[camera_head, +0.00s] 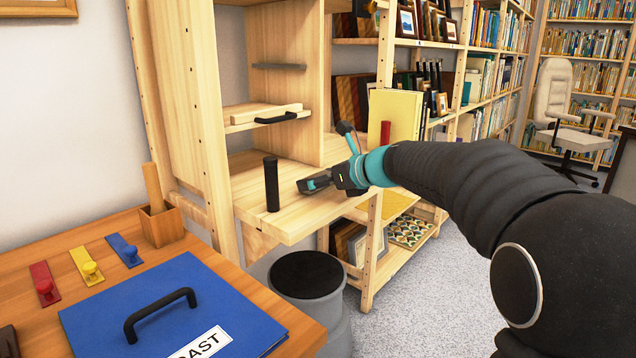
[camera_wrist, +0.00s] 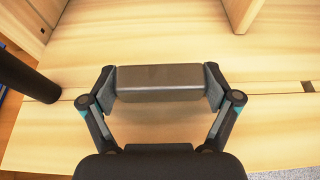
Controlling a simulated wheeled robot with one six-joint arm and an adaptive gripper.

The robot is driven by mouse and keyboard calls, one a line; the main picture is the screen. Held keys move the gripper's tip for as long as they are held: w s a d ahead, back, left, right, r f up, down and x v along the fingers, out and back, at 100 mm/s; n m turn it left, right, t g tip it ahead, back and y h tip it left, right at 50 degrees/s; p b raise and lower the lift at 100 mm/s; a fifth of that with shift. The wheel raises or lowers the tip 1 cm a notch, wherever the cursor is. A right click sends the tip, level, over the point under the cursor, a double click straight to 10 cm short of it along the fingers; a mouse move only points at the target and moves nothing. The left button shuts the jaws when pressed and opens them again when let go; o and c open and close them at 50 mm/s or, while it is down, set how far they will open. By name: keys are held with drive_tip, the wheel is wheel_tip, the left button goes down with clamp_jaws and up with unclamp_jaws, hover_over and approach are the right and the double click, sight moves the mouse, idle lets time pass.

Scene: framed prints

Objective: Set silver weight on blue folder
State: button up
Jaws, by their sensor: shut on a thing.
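My gripper (camera_head: 316,184) reaches over the pale wooden shelf board. In the wrist view, my gripper (camera_wrist: 160,88) has its two fingers closed on the ends of a grey metallic block, the silver weight (camera_wrist: 160,80). I cannot tell whether the weight rests on the board or is just above it. The blue folder (camera_head: 215,293) lies flat on the orange-brown desk at the lower left, well apart from my gripper.
A black cylinder (camera_head: 271,184) stands on the shelf board (camera_head: 290,222) left of my gripper. Red, yellow and blue knobbed strips (camera_head: 84,264) and a wooden holder (camera_head: 161,225) are on the desk behind the folder. A grey bin (camera_head: 308,285) stands on the floor between desk and shelf.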

drive_tip(key=shift+f, duration=0.1)
drive_tip(key=o, duration=1.2)
drive_tip(key=shift+r, duration=0.25)
drive_tip(key=v, duration=1.2)
drive_tip(key=shift+p, duration=0.3)
